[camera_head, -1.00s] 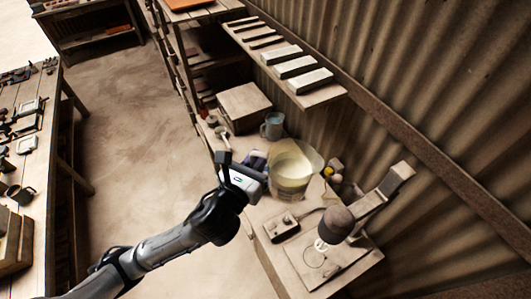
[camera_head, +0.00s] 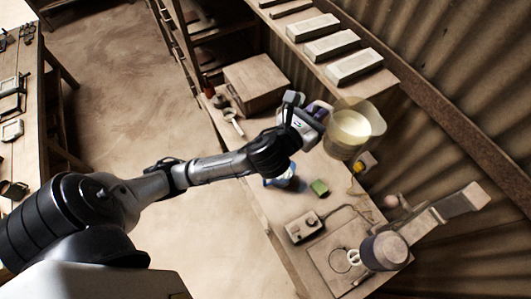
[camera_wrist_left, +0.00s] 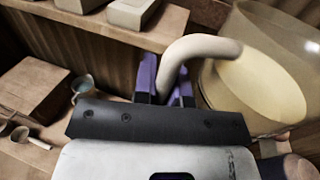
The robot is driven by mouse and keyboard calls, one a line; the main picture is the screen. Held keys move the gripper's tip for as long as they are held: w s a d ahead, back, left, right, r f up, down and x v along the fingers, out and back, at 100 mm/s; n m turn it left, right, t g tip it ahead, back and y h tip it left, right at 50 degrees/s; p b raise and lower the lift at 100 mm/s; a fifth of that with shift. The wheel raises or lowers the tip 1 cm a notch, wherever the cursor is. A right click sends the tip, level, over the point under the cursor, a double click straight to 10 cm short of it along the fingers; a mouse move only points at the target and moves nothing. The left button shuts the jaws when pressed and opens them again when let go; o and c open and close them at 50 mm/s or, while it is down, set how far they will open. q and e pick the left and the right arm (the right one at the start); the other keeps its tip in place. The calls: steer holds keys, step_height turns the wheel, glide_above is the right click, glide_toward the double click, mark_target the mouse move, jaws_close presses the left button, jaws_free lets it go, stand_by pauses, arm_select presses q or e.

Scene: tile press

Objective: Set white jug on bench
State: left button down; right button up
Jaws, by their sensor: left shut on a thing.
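The white jug (camera_head: 350,128) looks pale and translucent, with cream-coloured contents. My left gripper (camera_head: 318,113) is shut on its handle, left of the jug's body in the head view. In the left wrist view, the purple-padded fingers (camera_wrist_left: 165,82) are on either side of the thick white handle (camera_wrist_left: 200,47), and the jug body (camera_wrist_left: 255,75) fills the right side. The jug seems held above the back of the bench (camera_head: 262,205), near the wall, though I cannot tell the gap beneath it. My right gripper is not in view.
A wooden box (camera_head: 255,82) and a spoon-like tool (camera_head: 231,117) are on the bench's far part. A shelf with blocks (camera_head: 355,66) overhangs the back.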

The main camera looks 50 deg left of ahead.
arm_select(q)
steer(key=s+a+f+n+g+y+b, duration=0.1)
steer(key=a+f+n+g+y+b, duration=0.2)
steer(key=a+f+b, duration=0.9)
steer(key=s+a+f+n+g+y+b, duration=0.15)
steer(key=a+f+y+b, duration=0.45)
steer(key=f, duration=1)
steer(key=s+a+f+n+g+y+b, duration=0.15)
steer(key=a+f+n+b, duration=0.25)
steer(key=a+f+b, duration=0.9)
steer(key=shift+y, duration=0.45)
steer(key=f+b, duration=0.1)
steer(key=f, duration=0.2)
steer(key=d+f+b, duration=0.1)
steer(key=f, duration=0.3)
steer(key=f+b, duration=0.1)
steer(key=f, duration=0.3)
steer(key=shift+w+d+f+b, duration=0.15)
steer(key=shift+w+f+b, duration=0.1)
steer(key=shift+w+b, duration=0.1)
steer(key=shift+r, duration=0.1)
